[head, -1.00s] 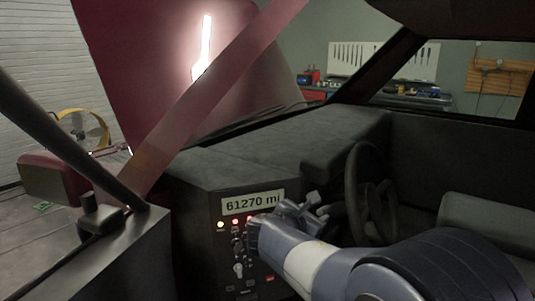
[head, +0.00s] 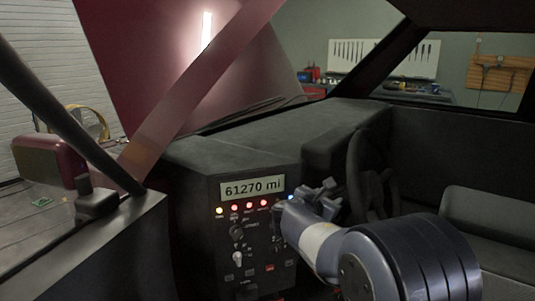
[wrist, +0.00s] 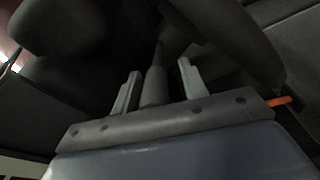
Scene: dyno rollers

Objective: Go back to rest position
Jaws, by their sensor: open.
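My gripper (head: 322,192) is inside the car, just right of the dash panel and left of the steering wheel. In the wrist view my gripper (wrist: 156,85) shows two grey fingers spread apart. A dark post-like part, possibly a stalk, shows between and beyond the fingers; I cannot tell whether it touches them. Nothing is clearly held. My arm reaches in from the lower right of the head view.
The dash panel (head: 238,235) has a display reading 61270 mi, lit lamps and switches. The steering wheel (head: 362,180) is close to the gripper's right. A seat (head: 490,215) is at right. The dark door frame (head: 90,235) is at left.

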